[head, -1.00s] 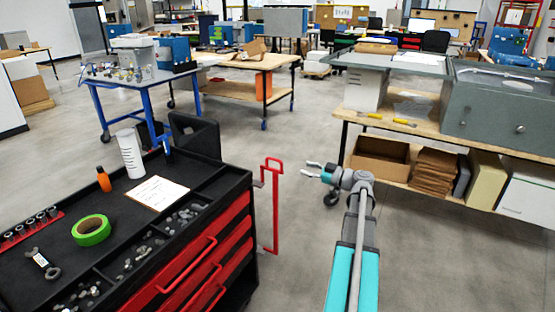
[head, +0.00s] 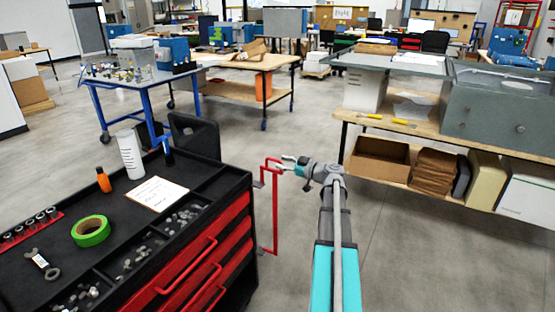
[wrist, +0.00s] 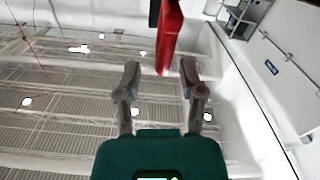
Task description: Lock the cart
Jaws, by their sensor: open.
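The black cart (head: 120,225) with red drawers stands at the lower left. An upright red bar handle (head: 275,210) is attached at its right end. My gripper (head: 284,164) is open and points left at the upper part of this handle, with its fingertips close to it. In the wrist view, the red bar (wrist: 170,38) lies just beyond the two spread fingers of my gripper (wrist: 160,72), nearer the right finger. Nothing is held. I cannot tell whether a finger touches the bar.
A green tape roll (head: 91,231), an orange bottle (head: 103,180), a white bottle (head: 130,153) and a clipboard (head: 157,193) lie or stand on the cart. A wooden workbench (head: 425,135) is at the right. The floor between is clear.

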